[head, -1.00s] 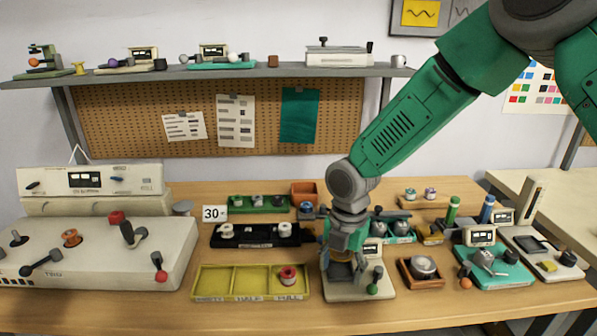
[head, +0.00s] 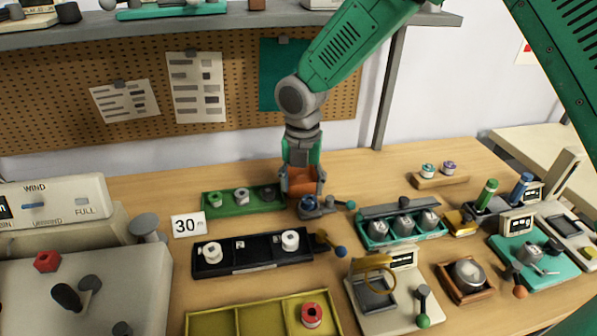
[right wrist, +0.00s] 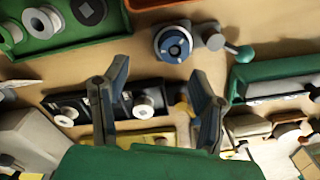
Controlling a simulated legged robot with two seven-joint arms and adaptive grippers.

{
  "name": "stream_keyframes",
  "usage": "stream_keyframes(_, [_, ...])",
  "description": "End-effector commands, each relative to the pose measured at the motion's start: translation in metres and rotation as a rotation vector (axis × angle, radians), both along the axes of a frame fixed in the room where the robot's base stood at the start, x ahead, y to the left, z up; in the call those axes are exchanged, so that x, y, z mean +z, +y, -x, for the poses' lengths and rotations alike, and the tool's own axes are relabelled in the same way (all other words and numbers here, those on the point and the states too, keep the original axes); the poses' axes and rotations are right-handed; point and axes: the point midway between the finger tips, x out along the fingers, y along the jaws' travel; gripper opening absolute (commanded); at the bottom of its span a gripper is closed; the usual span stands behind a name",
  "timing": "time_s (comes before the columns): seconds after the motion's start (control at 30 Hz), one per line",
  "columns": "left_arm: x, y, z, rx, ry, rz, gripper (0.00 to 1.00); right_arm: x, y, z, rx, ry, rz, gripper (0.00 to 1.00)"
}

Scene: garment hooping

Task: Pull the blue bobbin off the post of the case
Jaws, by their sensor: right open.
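The blue bobbin (right wrist: 175,43) sits on the post of a small round grey case, which has a side lever ending in a teal ball (right wrist: 245,52). In the head view the case (head: 310,210) is low beside an orange bin, with the bobbin largely hidden by my gripper. My right gripper (head: 304,190) points down at the case. In the right wrist view its two blue-grey fingers (right wrist: 158,75) are spread and empty, and the bobbin appears just beyond the tips, between their lines. I cannot tell the exact height gap. My left gripper is not in view.
A green tray with bobbins (head: 217,206) stands left of the case. A black tray with white bobbins (head: 240,258) lies in front of it. A teal tray with grey cups (head: 372,236) is to the right, and the orange bin (head: 300,178) is close behind my gripper.

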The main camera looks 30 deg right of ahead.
Motion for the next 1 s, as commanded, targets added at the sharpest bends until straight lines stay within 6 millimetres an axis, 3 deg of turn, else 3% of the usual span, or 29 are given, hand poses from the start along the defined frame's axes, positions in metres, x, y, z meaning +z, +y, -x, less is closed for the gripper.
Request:
stream_keyframes(0.1, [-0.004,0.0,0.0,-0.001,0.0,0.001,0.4,-0.023,-0.007,0.0,-0.004,0.004,-0.005,0.53])
stream_keyframes(0.3, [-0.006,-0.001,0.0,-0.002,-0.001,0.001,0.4,-0.043,-0.006,0.0,-0.003,0.002,-0.005,0.53])
stream_keyframes(0.67, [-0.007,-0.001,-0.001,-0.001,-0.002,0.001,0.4,-0.045,0.003,0.0,-0.001,0.001,0.007,0.53])
stream_keyframes(0.8, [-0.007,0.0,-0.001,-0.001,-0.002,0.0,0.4,-0.046,-0.001,-0.001,-0.003,0.0,-0.001,0.06])
stream_keyframes(0.93, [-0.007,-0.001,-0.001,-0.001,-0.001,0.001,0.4,-0.046,-0.002,-0.002,-0.002,-0.004,-0.009,0.02])
stream_keyframes(0.97, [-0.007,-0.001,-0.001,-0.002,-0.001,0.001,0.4,-0.046,-0.002,-0.003,-0.002,-0.004,-0.009,0.25])
stream_keyframes(1.0, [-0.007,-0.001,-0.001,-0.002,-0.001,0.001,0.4,-0.046,-0.002,-0.003,-0.002,-0.005,-0.009,0.11])
